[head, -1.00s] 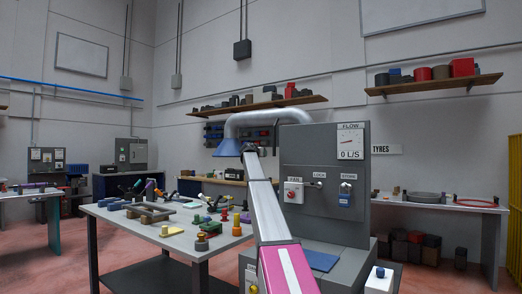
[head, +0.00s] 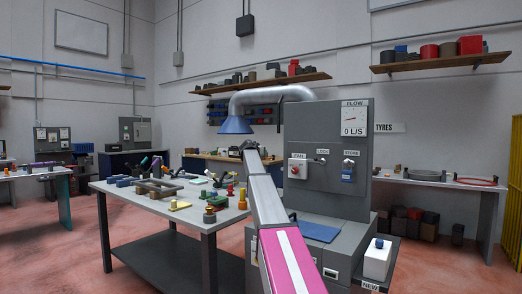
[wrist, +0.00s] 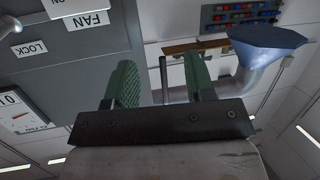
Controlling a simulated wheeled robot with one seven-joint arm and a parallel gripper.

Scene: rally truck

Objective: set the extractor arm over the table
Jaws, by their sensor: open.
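The extractor arm is a silver bent duct (head: 275,95) coming from the grey machine cabinet (head: 328,155), with a blue flared hood (head: 236,125) at its end. The hood hangs beside the right far side of the grey table (head: 130,194), and I cannot tell whether it is above the tabletop. My gripper (head: 249,146) is small in the head view, just below and right of the hood. In the wrist view my gripper (wrist: 158,75) is open, with green fingers apart and the hood (wrist: 268,42) to their right. A thin dark bar shows between the fingers; I cannot tell its distance.
Several coloured parts and a grey frame (head: 157,188) lie on the table. The cabinet bears a flow dial (head: 354,118) reading 0 L/S, a fan switch (head: 297,169), and lock and store fittings. A white box (head: 377,260) stands at the right front. Red floor is open at left.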

